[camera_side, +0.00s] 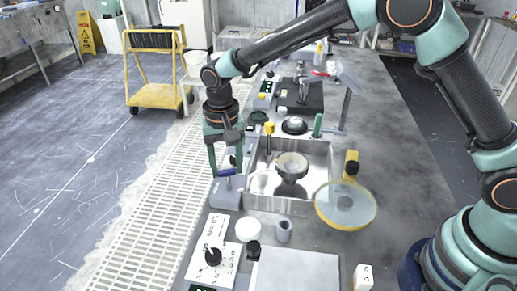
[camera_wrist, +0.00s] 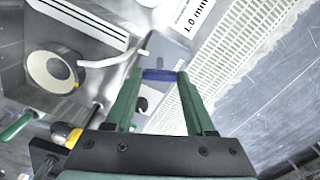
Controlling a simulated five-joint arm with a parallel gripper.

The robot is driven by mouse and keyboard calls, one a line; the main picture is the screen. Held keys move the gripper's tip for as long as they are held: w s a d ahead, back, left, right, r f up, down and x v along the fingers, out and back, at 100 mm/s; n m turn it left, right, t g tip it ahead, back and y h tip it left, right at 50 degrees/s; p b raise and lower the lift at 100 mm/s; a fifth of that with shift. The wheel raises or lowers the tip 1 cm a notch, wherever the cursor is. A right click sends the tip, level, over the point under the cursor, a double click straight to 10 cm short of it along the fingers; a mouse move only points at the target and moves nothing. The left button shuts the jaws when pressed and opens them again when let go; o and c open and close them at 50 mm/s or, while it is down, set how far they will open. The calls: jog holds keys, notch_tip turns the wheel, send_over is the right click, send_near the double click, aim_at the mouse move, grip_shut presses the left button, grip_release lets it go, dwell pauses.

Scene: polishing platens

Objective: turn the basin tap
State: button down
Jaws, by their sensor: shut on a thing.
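The tap's blue handle (camera_wrist: 160,75) lies between my fingertips in the wrist view, and it also shows as a small blue bar in the side view (camera_side: 227,172). My gripper (camera_side: 226,170) points down at the left edge of the steel basin (camera_side: 262,204). Its two green fingers are shut on the handle, one at each end, in the wrist view (camera_wrist: 161,79). A pale curved spout (camera_wrist: 103,62) reaches from beside the handle toward the basin. The grey block (camera_side: 226,191) under the handle is partly hidden by my fingers.
A round polishing piece (camera_side: 291,165) stands in the basin. A yellow-rimmed clear disc (camera_side: 346,205) is at the basin's right front. A white bowl (camera_side: 248,229), a grey cup (camera_side: 284,231) and a dial panel (camera_side: 212,256) stand in front. A yellow trolley (camera_side: 155,95) is behind left.

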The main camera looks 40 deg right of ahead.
aim_at(227, 170)
jog(key=n, duration=0.6)
jog(key=shift+n, duration=0.3)
jog(key=n, duration=0.5)
jog(key=shift+r, duration=0.1)
jog(key=shift+n, duration=0.3)
jog(key=shift+c, duration=1.2)
grip_release()
notch_tip(227, 170, up, 12)
